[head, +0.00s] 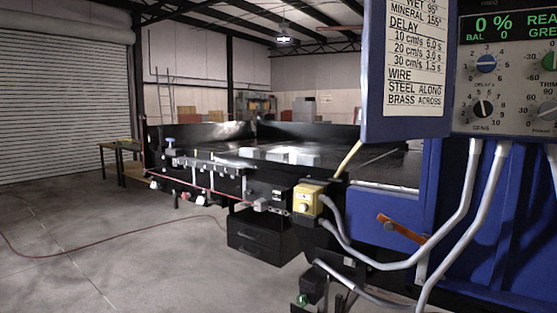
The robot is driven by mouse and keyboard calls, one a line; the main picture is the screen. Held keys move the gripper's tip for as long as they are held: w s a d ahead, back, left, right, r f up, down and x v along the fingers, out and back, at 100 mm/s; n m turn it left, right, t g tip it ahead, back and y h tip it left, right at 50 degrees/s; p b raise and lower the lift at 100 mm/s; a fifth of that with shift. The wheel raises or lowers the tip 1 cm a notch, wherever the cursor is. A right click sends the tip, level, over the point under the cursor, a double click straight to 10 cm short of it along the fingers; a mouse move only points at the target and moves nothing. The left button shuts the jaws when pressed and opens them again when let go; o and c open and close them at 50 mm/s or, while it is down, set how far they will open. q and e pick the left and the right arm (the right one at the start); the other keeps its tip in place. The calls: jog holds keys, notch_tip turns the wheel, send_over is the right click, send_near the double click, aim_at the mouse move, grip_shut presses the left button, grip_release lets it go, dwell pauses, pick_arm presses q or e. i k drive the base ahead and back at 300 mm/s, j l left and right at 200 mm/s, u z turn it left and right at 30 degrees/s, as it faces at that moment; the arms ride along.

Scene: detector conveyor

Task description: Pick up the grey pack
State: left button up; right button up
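Light grey blocks, which look like packs (303,158), lie close together on the dark conveyor (222,134) in the middle distance. They are small in the head view and I cannot tell for sure which is the grey pack, or exactly how many there are. Neither of my grippers shows in the head view.
A blue detector housing (490,220) with a control panel (508,65) and a sign (417,60) fills the right side. A yellow box (308,199) and grey cables are at the conveyor's near end. A red hose (110,250) lies on open floor at left.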

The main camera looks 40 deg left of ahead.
aim_at(275, 155)
jog(key=i+j, duration=0.8)
jog(key=j, duration=0.2)
jog(key=j+u, duration=0.05)
